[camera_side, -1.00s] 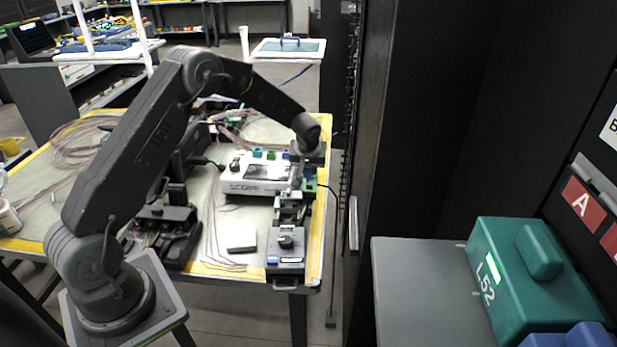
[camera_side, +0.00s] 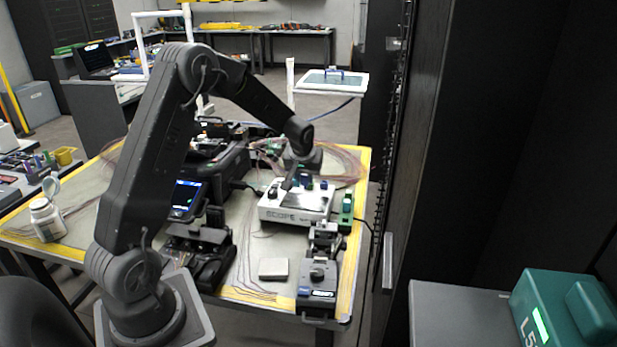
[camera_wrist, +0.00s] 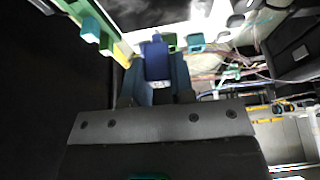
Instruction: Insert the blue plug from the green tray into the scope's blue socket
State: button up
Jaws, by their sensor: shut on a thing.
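My gripper (camera_wrist: 160,78) is shut on the blue plug (camera_wrist: 156,58), which stands between its two fingers in the wrist view. In the side view my gripper (camera_side: 296,181) is over the back part of the white scope (camera_side: 292,213), and the plug is hard to make out there. Small coloured sockets line the scope's back edge; a blue one (camera_side: 323,185) shows right of the gripper. In the wrist view a green socket and a teal socket (camera_wrist: 195,42) show just beyond the plug. The blue socket's opening cannot be made out. The green tray (camera_side: 345,222) stands right of the scope.
A teal plug (camera_side: 347,202) stands in the green tray. A black device (camera_side: 318,285) sits in front of the scope, and a splicer with a lit screen (camera_side: 186,196) is on the left. Thin fibres lie on the table. A dark cabinet rises close on the right.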

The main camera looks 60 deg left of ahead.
jog(key=shift+o, duration=1.1)
jog(key=shift+c, duration=1.1)
jog(key=w+a+r, duration=0.3)
jog(key=w+a, duration=0.2)
jog(key=w, duration=0.5)
jog(key=shift+w+a+f, duration=0.1)
jog(key=shift+f, duration=1.15)
jog(key=shift+w+a+f, duration=0.1)
jog(key=shift+f, duration=1.1)
jog(key=shift+f, duration=0.4)
jog(key=shift+f, duration=0.2)
jog(key=shift+f, duration=1.25)
jog(key=o, duration=0.9)
jog(key=shift+c, duration=0.2)
